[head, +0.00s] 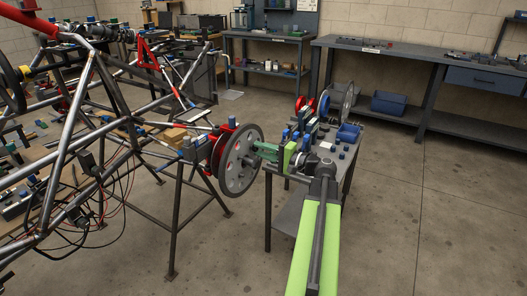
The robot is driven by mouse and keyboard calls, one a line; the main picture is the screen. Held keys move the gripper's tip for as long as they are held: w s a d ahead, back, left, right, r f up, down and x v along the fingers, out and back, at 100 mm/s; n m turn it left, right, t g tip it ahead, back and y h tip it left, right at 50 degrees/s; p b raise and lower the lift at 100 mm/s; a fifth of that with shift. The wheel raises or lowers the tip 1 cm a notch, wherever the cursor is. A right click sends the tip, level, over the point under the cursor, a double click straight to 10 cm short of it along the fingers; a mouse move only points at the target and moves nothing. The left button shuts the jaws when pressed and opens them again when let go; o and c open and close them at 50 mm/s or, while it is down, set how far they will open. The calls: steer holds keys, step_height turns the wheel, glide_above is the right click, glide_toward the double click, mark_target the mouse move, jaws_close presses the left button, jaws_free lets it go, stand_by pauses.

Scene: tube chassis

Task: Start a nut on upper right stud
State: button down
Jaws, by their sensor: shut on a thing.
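A round grey wheel disc (236,172) stands upright at the right side of the tube chassis (100,120), with a red part (218,145) behind it. Its studs are too small to tell apart, so I cannot pick out the upper right one. My gripper (257,151) is at the right side of the disc, close to its face, with its fingers pointing left at it. I cannot tell whether it touches the disc. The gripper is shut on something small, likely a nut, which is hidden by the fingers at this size.
Workbenches (440,57) line the back wall. The concrete floor (440,200) at right is clear.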

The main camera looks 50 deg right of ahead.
steer(key=shift+w+a, duration=0.15)
steer(key=shift+w, duration=0.4)
steer(key=c, duration=1.1)
jaws_free()
steer(key=shift+c, duration=0.2)
steer(key=shift+s, duration=0.15)
steer(key=v, duration=1.7)
